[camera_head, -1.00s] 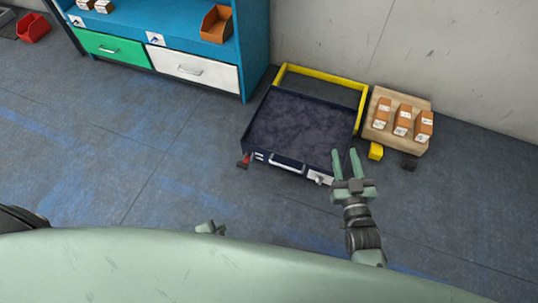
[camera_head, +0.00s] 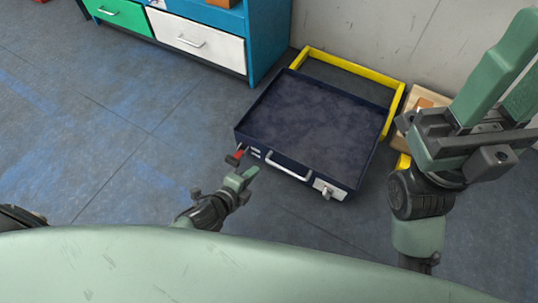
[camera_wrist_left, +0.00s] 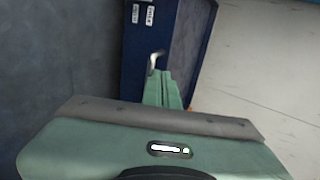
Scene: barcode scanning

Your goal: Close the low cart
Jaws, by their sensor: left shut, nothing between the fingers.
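The low cart has a dark blue tray drawer (camera_head: 262,102) that sticks out from its yellow frame (camera_head: 345,65). A pale bar handle (camera_head: 288,167) is on the drawer's front, with a latch (camera_head: 328,190) at the right. My left gripper (camera_head: 243,176) is shut and empty, just in front of the drawer's left front corner by a red piece (camera_head: 236,157). In the left wrist view its fingertips (camera_wrist_left: 166,78) point at the metal handle (camera_wrist_left: 154,62); contact cannot be told. My right gripper (camera_head: 515,75) is open and raised at the right, cut by the frame edge.
A wooden board with orange boxes (camera_head: 425,103) sits right of the cart, partly behind my right arm. A blue cabinet (camera_head: 268,40) with a white drawer (camera_head: 205,45) and a green drawer (camera_head: 118,13) stands behind left. Floor left of the cart is clear.

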